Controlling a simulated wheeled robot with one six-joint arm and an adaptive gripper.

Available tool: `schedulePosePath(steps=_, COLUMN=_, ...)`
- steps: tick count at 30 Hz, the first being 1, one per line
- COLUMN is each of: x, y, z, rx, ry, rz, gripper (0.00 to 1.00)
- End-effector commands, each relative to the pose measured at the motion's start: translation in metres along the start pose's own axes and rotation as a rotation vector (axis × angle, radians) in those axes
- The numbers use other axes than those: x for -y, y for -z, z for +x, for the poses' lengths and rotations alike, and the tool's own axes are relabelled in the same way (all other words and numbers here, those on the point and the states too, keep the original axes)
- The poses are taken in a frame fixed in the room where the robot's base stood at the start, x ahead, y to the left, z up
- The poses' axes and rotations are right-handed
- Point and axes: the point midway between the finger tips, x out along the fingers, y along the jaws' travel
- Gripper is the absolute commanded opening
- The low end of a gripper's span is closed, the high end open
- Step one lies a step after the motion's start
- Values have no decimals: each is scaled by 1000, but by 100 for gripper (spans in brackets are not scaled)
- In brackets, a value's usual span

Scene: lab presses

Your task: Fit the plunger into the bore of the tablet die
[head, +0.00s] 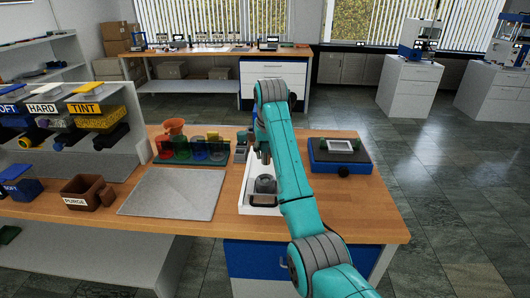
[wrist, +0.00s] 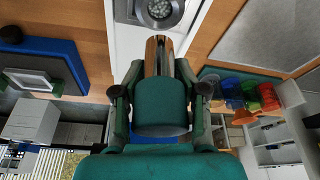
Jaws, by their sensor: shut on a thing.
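The tablet die (head: 265,186) is a grey cylinder standing in a white tray (head: 263,207) on the bench. The wrist view shows its round top (wrist: 141,13) at the upper edge, partly cut off, with pale grainy material in the bore. My gripper (head: 263,155) is above the die, pointing down. In the wrist view my gripper (wrist: 160,65) is shut on the plunger (wrist: 152,58), a shiny metal piece reflecting brown. The plunger appears apart from the bore; its exact height over it cannot be told. My arm hides part of the tray in the head view.
A blue and black device (head: 340,157) stands to the right, and a grey mat (head: 172,193) lies to the left. Coloured cups (head: 198,149) and an orange funnel (head: 174,128) stand at the back left. A brown PURGE bin (head: 86,192) is farther left.

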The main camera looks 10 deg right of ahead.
Motion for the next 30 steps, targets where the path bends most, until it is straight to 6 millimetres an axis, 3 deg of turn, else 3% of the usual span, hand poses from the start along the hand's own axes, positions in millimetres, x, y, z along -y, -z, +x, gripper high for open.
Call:
schedulePosePath(steps=11, x=0, y=-2, z=6, rx=0, ry=0, rz=0, gripper=0)
schedulePosePath(steps=30, x=0, y=-16, z=52, rx=0, ry=0, rz=0, gripper=0)
